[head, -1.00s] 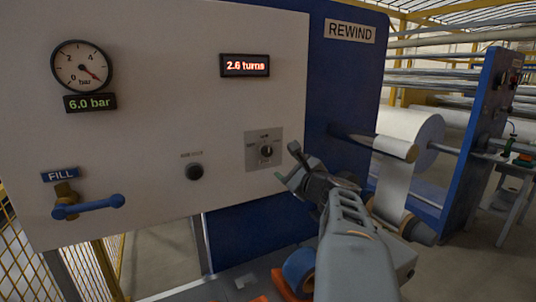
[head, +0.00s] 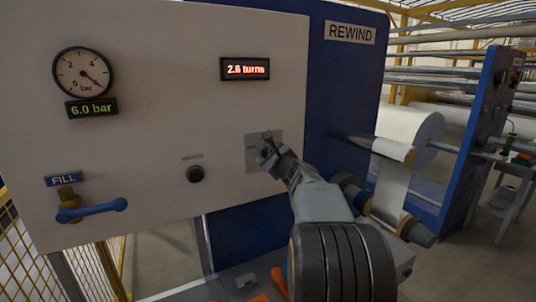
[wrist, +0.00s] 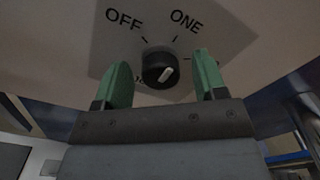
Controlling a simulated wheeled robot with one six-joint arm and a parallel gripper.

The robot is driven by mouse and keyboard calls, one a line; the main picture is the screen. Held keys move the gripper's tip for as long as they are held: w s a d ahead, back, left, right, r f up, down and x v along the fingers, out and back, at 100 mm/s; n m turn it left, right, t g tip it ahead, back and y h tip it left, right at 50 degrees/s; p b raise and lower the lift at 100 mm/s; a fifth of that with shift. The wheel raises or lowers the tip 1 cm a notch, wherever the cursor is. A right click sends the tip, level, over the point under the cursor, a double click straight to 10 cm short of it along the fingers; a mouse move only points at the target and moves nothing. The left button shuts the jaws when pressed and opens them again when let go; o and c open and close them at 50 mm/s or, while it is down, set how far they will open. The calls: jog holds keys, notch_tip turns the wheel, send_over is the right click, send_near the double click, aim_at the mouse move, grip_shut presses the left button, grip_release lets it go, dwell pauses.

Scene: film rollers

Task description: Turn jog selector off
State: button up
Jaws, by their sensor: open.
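The jog selector is a round black knob (wrist: 158,68) with a white mark, on a grey plate (head: 251,158) on the pale panel. In the wrist view, OFF is printed at its upper left and ONE at its upper right. The white mark sits on the knob's lower right side; the exact setting is hard to tell. My gripper (wrist: 162,66) is open, its green fingers on either side of the knob with gaps visible; whether the tips reach its depth is unclear. In the head view my gripper (head: 267,152) covers the knob.
A black push button (head: 195,174) sits left of the plate. A blue-handled FILL valve (head: 92,209), a pressure gauge (head: 82,74) and a turns display (head: 245,68) are on the same panel. A film roll (head: 413,130) stands at the right.

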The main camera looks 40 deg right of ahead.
jog(key=shift+c, duration=0.5)
jog(key=c, duration=0.8)
jog(key=shift+f+b, duration=0.2)
jog(key=shift+b, duration=0.4)
jog(key=shift+n+b, duration=5.8)
jog(key=shift+b, duration=1.25)
jog(key=shift+n, duration=0.3)
